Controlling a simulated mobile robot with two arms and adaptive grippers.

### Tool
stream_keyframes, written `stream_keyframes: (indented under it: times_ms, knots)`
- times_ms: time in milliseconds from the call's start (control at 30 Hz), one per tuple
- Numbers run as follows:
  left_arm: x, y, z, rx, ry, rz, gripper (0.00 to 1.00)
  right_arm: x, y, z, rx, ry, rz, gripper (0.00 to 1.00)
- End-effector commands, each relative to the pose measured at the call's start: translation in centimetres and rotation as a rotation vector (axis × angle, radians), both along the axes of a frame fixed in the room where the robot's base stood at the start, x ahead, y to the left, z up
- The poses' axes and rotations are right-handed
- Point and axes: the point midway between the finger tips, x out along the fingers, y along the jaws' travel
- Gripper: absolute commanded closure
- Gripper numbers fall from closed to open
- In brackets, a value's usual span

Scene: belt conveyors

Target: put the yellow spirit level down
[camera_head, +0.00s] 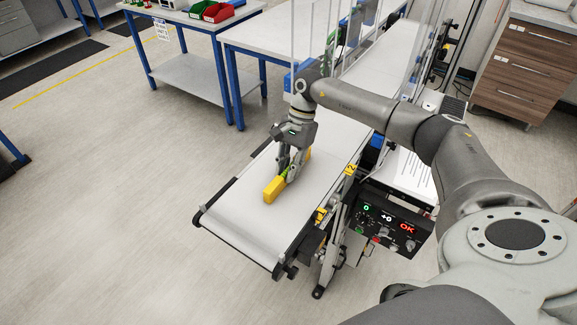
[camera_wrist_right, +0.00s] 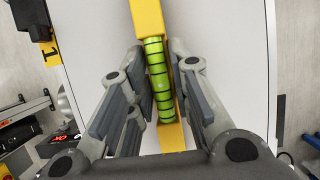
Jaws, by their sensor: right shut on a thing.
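The yellow spirit level (camera_head: 272,191) with a green vial section (camera_wrist_right: 160,85) is at the near end of the white conveyor belt (camera_head: 248,215). My right gripper (camera_head: 286,172) points down over it and is shut on its middle. In the right wrist view the two fingers (camera_wrist_right: 157,60) stand on either side of the green section, and yellow ends extend past it. The level looks flat, on or just above the belt; I cannot tell whether it touches. The gripper hides part of its middle in the head view. My left gripper is not in view.
A control box (camera_head: 388,222) with lit displays hangs on the belt's right side. Clear panels (camera_head: 330,45) stand over the belt farther back. Blue-legged tables (camera_head: 190,70) stand behind left, and brown drawers (camera_head: 528,70) at back right. The belt's near end is clear.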

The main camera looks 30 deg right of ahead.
Motion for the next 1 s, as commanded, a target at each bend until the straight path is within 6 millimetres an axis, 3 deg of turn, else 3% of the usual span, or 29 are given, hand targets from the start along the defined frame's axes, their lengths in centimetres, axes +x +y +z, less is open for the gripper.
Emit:
stream_keyframes:
  times_ms: [67, 100, 267, 667, 700, 1000]
  knots:
    - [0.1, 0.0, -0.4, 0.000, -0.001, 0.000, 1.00, 0.0, 0.0, -0.3, 0.000, -0.001, 0.000, 1.00]
    - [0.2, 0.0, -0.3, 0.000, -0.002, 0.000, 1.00, 0.0, 0.0, -0.2, 0.000, 0.000, 0.000, 0.78]
    - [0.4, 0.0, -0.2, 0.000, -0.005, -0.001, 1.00, 0.0, 0.0, -0.1, 0.000, 0.000, 0.000, 0.59]
    - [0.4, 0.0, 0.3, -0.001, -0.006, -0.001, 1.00, 0.0, 0.0, 0.3, 0.000, 0.000, 0.000, 0.59]
    - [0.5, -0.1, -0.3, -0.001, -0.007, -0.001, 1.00, 0.2, -0.2, 0.5, 0.000, -0.003, -0.001, 0.59]
    - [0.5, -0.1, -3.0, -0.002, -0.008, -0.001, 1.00, 1.1, -2.4, 6.0, 0.000, -0.006, 0.000, 0.59]
